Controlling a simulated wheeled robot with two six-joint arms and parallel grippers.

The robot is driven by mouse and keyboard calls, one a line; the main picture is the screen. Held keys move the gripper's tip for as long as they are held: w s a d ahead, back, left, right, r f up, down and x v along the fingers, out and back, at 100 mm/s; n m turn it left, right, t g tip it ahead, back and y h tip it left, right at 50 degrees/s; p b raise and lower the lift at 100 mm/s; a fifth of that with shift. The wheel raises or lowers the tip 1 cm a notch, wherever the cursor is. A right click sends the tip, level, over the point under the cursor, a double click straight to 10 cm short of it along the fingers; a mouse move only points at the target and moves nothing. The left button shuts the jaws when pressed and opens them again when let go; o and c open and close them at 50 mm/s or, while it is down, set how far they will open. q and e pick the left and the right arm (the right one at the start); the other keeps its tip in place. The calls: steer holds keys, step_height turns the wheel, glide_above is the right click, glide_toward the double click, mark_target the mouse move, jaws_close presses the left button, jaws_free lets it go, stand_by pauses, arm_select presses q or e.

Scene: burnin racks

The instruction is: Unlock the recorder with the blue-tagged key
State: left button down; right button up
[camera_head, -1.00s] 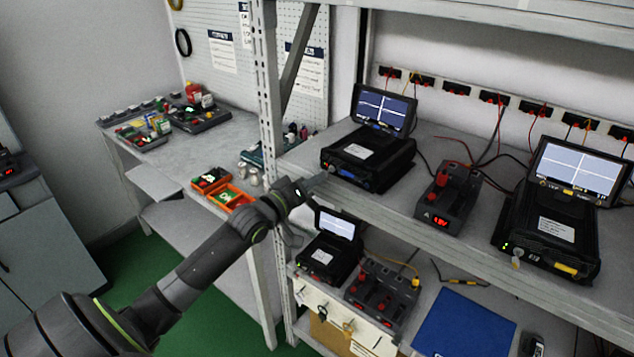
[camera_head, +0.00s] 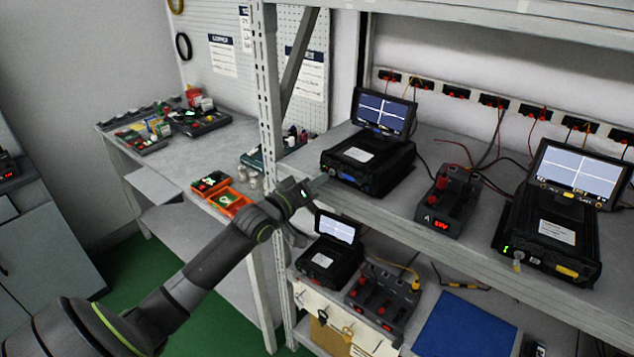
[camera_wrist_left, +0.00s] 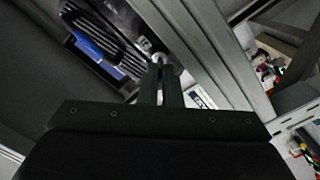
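The left recorder (camera_head: 367,158), a black box with a lit screen, sits on the upper shelf. My left gripper (camera_head: 318,183) is at its front left corner. In the left wrist view, the fingers (camera_wrist_left: 160,86) are close together, with a narrow gap. Their tips meet a small silver round piece (camera_wrist_left: 159,58) on the front of the recorder, beside its blue display (camera_wrist_left: 97,47). The fingers hide whatever is between them, and I see no blue tag. A second recorder (camera_head: 548,235) stands at the right, with a small silver piece at its front. My right gripper is out of view.
A black power unit (camera_head: 447,200) stands between the recorders, with red leads behind. The lower shelf holds a smaller recorder (camera_head: 330,258), a terminal unit (camera_head: 383,298) and a blue mat (camera_head: 465,325). Keys (camera_head: 347,333) hang below. A steel upright (camera_head: 268,110) stands close to my arm.

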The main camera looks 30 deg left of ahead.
arm_select(q)
steer(key=shift+m+b, duration=4.45)
steer(key=shift+m, duration=4.35)
steer(key=c, duration=1.9)
jaws_free()
